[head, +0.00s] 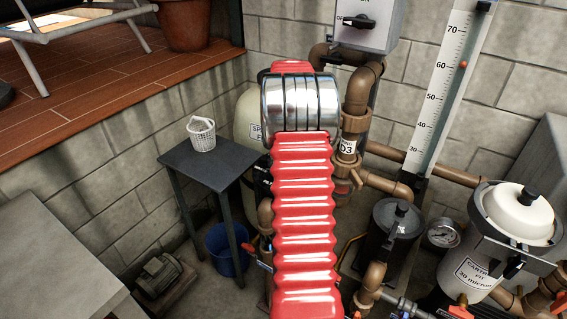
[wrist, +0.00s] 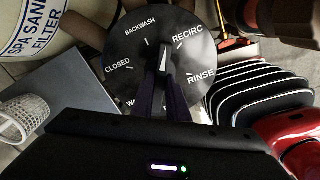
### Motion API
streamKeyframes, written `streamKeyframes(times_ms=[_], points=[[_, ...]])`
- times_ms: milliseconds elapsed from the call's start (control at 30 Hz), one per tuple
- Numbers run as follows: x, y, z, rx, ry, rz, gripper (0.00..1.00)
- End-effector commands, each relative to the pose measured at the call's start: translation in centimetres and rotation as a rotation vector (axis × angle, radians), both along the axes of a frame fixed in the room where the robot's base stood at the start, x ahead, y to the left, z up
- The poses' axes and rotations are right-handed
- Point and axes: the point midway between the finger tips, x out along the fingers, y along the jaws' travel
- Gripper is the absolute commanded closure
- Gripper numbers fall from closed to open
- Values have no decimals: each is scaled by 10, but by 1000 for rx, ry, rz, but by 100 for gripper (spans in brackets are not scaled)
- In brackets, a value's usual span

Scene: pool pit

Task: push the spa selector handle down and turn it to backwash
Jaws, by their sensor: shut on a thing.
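The spa selector is a round black dial (wrist: 125,50) with white labels in the wrist view. BACKWASH is at its top, RECIRC at upper right, RINSE at right and CLOSED at left; a lower label is partly covered. My gripper (wrist: 164,75) is over the dial, its dark fingers shut on the selector handle (wrist: 164,54). The handle's tip appears between the BACKWASH and RECIRC marks. I cannot tell whether the handle is pressed down. In the head view my red arm hides the gripper and most of the selector.
The cream spa sand filter (head: 246,112) stands behind my arm. A dark table (head: 205,162) with a white basket (head: 202,135) is at left, a blue bucket (head: 226,250) below. Brown pipes (head: 357,95) and a cartridge filter (head: 512,225) crowd the right.

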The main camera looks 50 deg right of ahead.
Motion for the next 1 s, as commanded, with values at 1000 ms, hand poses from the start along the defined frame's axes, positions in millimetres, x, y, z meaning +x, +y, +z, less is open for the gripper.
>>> streamKeyframes(times_ms=[1000], points=[[0, -1, -1, -2, 0, 556, 86]])
